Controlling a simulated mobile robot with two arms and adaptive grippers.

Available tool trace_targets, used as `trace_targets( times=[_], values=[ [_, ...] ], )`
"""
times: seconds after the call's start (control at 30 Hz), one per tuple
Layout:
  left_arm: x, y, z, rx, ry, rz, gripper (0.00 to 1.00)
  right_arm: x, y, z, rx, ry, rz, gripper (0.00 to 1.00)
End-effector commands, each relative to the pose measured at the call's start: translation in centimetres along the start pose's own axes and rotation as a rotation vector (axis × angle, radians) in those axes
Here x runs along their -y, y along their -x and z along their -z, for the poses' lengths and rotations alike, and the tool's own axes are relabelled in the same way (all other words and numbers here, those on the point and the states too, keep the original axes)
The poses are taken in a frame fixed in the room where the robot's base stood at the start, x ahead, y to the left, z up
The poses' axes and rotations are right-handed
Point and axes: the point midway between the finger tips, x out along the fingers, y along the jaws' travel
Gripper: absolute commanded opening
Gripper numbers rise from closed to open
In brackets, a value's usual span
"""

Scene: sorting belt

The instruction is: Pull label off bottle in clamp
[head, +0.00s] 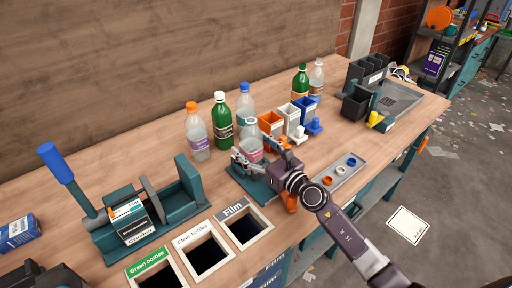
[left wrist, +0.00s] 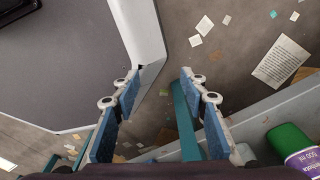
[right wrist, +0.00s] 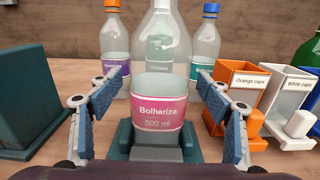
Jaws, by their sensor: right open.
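A clear bottle (right wrist: 160,40) with a pink "Bolhariza 500 ml" label (right wrist: 157,116) stands upright in the teal clamp (right wrist: 255,143). In the head view the bottle (head: 250,148) is partly hidden behind my right gripper (head: 258,152), and the clamp (head: 246,178) shows below it. In the right wrist view my right gripper (right wrist: 157,92) is open, one finger on each side of the bottle at label height, with gaps between fingers and label. My left gripper (left wrist: 160,90) is open and empty above the floor, in the left wrist view only.
Film (head: 243,226), clear and green bottle chutes open in front. A crusher (head: 130,220) stands left, a cap tray (head: 335,190) right.

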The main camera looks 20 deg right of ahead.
Motion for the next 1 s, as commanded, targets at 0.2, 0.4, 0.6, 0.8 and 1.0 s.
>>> trace_targets(
  times=[0.2,0.4,0.6,0.8,1.0],
  values=[
    [0.9,-0.3,2.2,-0.035,0.002,0.01,0.4,0.0,-3.8,-0.2,0.002,-0.001,0.0,0.71],
    [1.1,-0.6,1.5,-0.025,0.004,0.013,0.4,0.0,-5.3,-0.2,0.001,-0.001,0.001,0.71],
    [1.0,-0.6,0.5,-0.01,0.004,0.012,0.4,0.0,-5.5,-0.3,0.001,-0.001,0.0,0.71],
    [1.0,-0.6,0.4,-0.008,0.004,0.011,0.4,0.0,-5.5,-0.3,0.001,-0.001,0.0,0.62],
    [0.9,-0.6,0.5,-0.009,0.003,0.011,0.4,0.0,-5.5,-0.3,0.0,-0.001,0.0,0.4]
  ],
)
